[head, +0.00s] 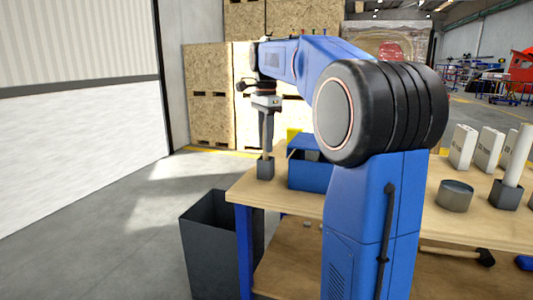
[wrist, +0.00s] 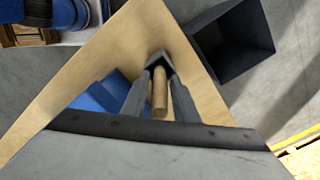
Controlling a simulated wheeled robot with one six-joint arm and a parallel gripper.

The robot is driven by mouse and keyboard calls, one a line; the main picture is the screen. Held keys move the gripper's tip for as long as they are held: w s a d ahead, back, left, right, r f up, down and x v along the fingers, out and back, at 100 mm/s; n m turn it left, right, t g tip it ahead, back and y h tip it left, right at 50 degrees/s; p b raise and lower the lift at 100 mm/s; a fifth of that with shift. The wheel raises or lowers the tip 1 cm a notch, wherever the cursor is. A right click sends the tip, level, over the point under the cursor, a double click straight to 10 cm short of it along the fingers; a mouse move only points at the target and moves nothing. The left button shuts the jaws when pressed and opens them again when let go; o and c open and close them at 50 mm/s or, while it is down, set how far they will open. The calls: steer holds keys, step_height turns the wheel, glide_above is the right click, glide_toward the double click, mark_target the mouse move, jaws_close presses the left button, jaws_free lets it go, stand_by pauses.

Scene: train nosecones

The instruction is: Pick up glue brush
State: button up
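The glue brush shows in the wrist view as a light wooden handle (wrist: 160,95) standing in a dark square holder (wrist: 157,58). My gripper (head: 266,152) points straight down just above the holder. In the wrist view the fingers of my gripper (wrist: 161,74) are on either side of the handle, with their tips close to it. I cannot tell whether they touch it. The lower end of the brush is hidden in the holder.
A blue box (head: 310,172) stands right beside the holder. A dark open bin (head: 208,240) is on the floor left of the workbench (head: 290,198). A metal tin (head: 455,195) and several white bottles (head: 462,147) stand on the right. My arm hides the bench's middle.

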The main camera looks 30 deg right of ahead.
jaws_close()
steer(key=shift+r, duration=0.1)
